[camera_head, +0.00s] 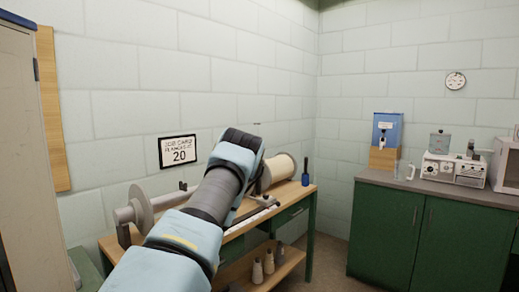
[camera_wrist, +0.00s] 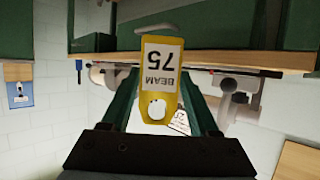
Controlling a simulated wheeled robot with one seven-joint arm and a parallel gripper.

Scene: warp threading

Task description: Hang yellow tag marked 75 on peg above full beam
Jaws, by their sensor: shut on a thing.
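The yellow tag (camera_wrist: 173,103) has a white face that reads BEAM 75, upside down in the wrist view, and a round hole at its lower end there. My gripper (camera_wrist: 160,85) is shut on the tag, with a dark green finger on each side. In the head view my arm's end hides the gripper and tag. The full beam (camera_head: 281,171), a cream roll, lies at the right of the bench, partly behind my arm. A small dark mark on the wall above it, perhaps the peg (camera_head: 256,123), is too small to make out.
An empty beam (camera_head: 130,212) sits at the bench's left. A blue bottle (camera_head: 304,179) stands at the right end of the wooden bench (camera_head: 295,191). Green cabinets (camera_head: 385,230) stand farther right.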

